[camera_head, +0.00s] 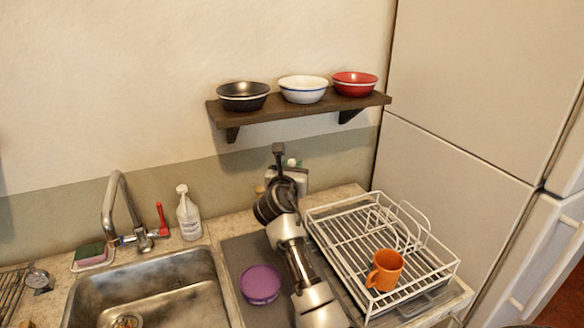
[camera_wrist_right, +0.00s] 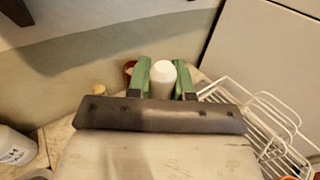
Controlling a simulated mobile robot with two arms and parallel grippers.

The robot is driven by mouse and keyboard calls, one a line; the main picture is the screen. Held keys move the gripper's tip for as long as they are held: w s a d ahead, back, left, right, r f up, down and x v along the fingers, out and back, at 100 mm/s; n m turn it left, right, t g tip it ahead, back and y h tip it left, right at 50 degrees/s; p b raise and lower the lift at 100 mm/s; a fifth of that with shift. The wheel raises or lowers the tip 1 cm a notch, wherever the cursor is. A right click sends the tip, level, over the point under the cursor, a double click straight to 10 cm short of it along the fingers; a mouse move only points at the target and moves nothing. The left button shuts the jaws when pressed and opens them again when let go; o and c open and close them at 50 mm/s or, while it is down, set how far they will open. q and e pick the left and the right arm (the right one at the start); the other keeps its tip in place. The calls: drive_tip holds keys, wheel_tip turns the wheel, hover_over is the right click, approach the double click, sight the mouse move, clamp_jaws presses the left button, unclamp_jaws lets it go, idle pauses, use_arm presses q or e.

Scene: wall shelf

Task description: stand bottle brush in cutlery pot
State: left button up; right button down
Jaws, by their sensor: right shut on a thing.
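My right gripper (camera_wrist_right: 162,82) reaches toward the wall at the back of the counter, below the shelf. In the wrist view its green fingers are shut on a white, round-ended thing (camera_wrist_right: 162,71), which I take for the bottle brush; only its pale end shows. In the head view my own wrist mostly hides the grip, and a small white tip (camera_head: 291,162) shows beside it. A reddish-brown thing (camera_wrist_right: 129,68) shows just behind the left finger in the wrist view; it may be the cutlery pot, but I cannot tell. My left gripper is out of view.
A wall shelf (camera_head: 300,109) with black, white and red bowls is above my right wrist. A white dish rack (camera_head: 330,240) with an orange mug (camera_head: 385,270) is to the right. A purple lid (camera_head: 260,284), soap bottle (camera_head: 188,215) and sink (camera_head: 150,285) are left.

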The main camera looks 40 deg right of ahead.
drive_tip(key=c, duration=0.9)
unclamp_jaws()
drive_tip(key=shift+c, duration=0.2)
drive_tip(key=b+v, duration=0.2)
drive_tip(key=v, duration=0.9)
drive_tip(key=shift+f, duration=0.15)
